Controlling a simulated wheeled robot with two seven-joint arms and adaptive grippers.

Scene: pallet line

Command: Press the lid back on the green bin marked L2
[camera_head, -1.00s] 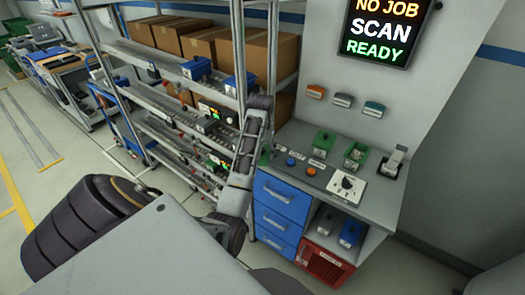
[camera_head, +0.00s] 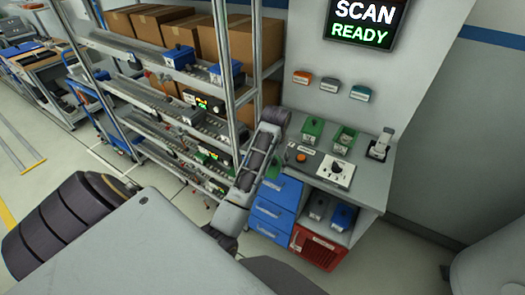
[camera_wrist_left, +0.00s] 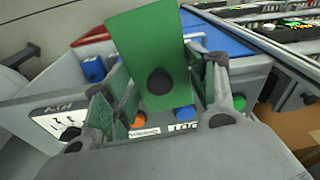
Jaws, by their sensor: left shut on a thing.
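My left gripper (camera_wrist_left: 157,78) is shut on a green piece, which looks like the lid (camera_wrist_left: 150,35), a flat green panel with a black knob. In the head view my left arm reaches over the bench's left side and mostly hides the gripper and what it holds. Two green bins stand on the bench: a left one (camera_head: 312,131) and a right one (camera_head: 344,139). Both are to the right of my left wrist. Their markings are too small to read, so I cannot tell which is L2. My right gripper is not in view.
The bench (camera_head: 372,180) also carries an orange button (camera_head: 301,158), a white dial panel (camera_head: 335,172) and a scanner on a stand (camera_head: 381,146). Blue drawers (camera_head: 274,210) and a red crate (camera_head: 318,249) are below. A rack (camera_head: 190,135) of parts stands left.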

